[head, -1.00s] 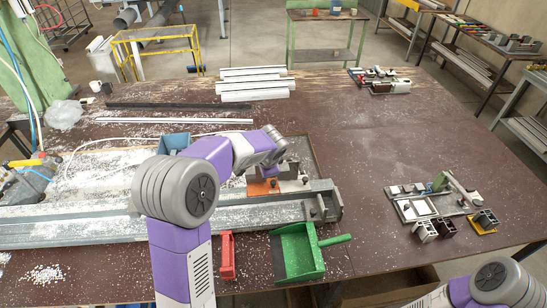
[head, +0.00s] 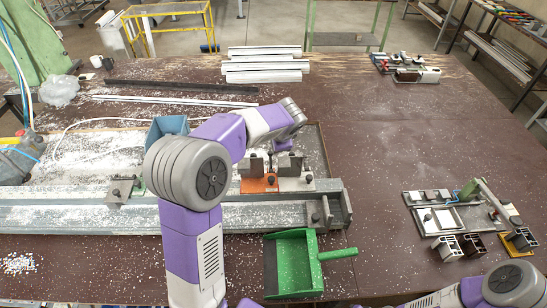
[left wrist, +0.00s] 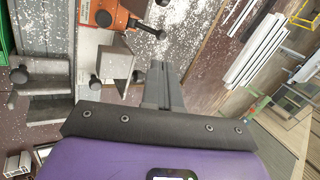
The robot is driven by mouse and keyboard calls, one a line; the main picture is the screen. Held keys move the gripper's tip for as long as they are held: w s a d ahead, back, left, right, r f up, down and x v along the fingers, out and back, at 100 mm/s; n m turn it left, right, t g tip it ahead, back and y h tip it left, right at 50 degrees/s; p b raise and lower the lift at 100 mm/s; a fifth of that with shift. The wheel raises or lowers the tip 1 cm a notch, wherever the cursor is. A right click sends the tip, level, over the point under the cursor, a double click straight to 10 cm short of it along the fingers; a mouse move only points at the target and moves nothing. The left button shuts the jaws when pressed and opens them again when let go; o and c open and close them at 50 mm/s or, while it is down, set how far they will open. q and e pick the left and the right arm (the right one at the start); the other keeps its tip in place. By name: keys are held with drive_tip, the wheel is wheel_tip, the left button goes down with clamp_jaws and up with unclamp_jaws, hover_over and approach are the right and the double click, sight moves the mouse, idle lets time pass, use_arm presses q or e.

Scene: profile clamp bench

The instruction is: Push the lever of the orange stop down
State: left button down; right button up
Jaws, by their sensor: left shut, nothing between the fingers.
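The orange stop (head: 258,185) sits on the bench's metal rail, next to grey angled blocks. A dark upright post with a knob (head: 269,160) stands at it. In the left wrist view the orange stop (left wrist: 108,38) is at the top, with a black lever (left wrist: 147,28) ending in a round knob. My left gripper (left wrist: 161,70) is shut and empty, beside the stop and apart from the lever in that view. In the head view its fingers are mostly hidden behind the wrist. My right gripper is out of view; only part of its arm shows at lower right.
A grey angled block (left wrist: 115,62) with black knobs is close to my fingers. A green dustpan (head: 292,262) lies in front of the rail. White profiles (head: 262,65) lie at the back. A fixture with small parts (head: 440,215) stands right.

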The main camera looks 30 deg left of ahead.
sight(271, 154)
use_arm(q)
drive_tip(key=shift+s+f, duration=0.1)
drive_tip(key=shift+f, duration=0.15)
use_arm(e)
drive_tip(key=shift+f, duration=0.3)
use_arm(q)
drive_tip(key=x, duration=1)
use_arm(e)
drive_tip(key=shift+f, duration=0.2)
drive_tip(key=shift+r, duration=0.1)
